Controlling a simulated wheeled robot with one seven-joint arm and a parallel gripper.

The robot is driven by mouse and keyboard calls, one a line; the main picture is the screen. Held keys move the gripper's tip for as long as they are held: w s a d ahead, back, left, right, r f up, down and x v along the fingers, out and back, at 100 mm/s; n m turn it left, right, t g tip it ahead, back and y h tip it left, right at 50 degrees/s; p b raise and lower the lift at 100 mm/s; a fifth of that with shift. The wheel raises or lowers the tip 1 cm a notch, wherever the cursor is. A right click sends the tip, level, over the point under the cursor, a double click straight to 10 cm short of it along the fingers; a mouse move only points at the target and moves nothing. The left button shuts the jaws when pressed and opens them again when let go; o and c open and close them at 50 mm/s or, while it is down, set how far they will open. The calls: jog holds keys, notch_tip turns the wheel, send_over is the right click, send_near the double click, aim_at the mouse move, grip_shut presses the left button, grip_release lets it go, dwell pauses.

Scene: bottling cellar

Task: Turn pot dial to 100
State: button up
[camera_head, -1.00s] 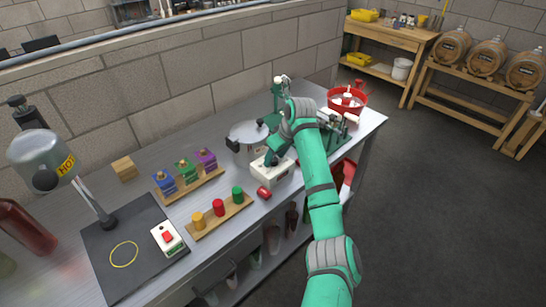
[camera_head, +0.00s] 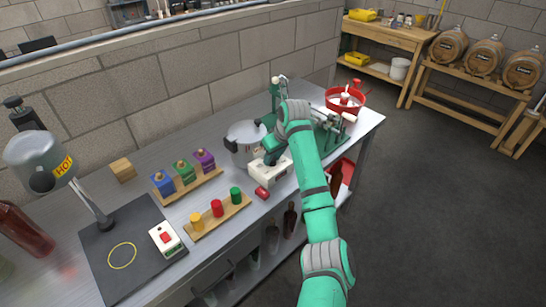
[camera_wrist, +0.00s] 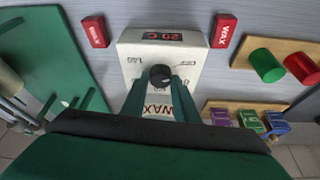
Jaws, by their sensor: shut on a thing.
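The pot dial is a black round knob (camera_wrist: 160,75) on top of a white control box (camera_wrist: 135,52). The box carries printed numbers, one reading 140, a WAX label and a dark display (camera_wrist: 162,36) that seems to read 20 C. My gripper (camera_wrist: 161,84) is shut on the knob, one teal finger on each side. In the head view the white box (camera_head: 283,171) stands on the bench in front of the metal pot (camera_head: 244,143). My gripper (camera_head: 274,157) reaches down onto it and hides the knob there.
Red wax blocks (camera_wrist: 224,30) (camera_wrist: 95,30) lie on both sides of the box. A wooden rack with coloured cylinders (camera_head: 218,218) and one with coloured blocks (camera_head: 192,186) stand left. A green device (camera_head: 330,130) and a red basin (camera_head: 360,98) are close on the right.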

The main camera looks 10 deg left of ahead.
jog(key=shift+a+m+t+h, duration=0.15)
jog(key=shift+a+m+t, duration=0.05)
jog(key=shift+m, duration=0.4)
jog(key=shift+a+m+t+h, duration=0.15)
jog(key=shift+m+t, duration=0.05)
jog(key=shift+m, duration=0.4)
jog(key=m+h, duration=0.1)
jog(key=m, duration=0.1)
jog(key=shift+m+t, duration=0.3)
jog(key=shift+m, duration=0.1)
jog(key=m+h, duration=0.1)
jog(key=m, duration=0.2)
jog(key=shift+s+m, duration=0.1)
jog(key=shift+m, duration=0.2)
jog(key=m+h, duration=0.1)
jog(key=m, duration=0.1)
jog(key=shift+a+m, duration=0.1)
jog(key=shift+m, duration=0.3)
jog(key=m+h, duration=0.2)
jog(key=m, duration=0.3)
jog(key=shift+a, duration=0.2)
jog(key=m+g, duration=0.1)
jog(key=m, duration=0.2)
jog(key=m+g+h, duration=0.1)
jog(key=m, duration=0.1)
jog(key=shift+a+m+h, duration=0.15)
jog(key=shift+m+h, duration=0.15)
jog(key=shift+m, duration=0.1)
jog(key=o, duration=1)
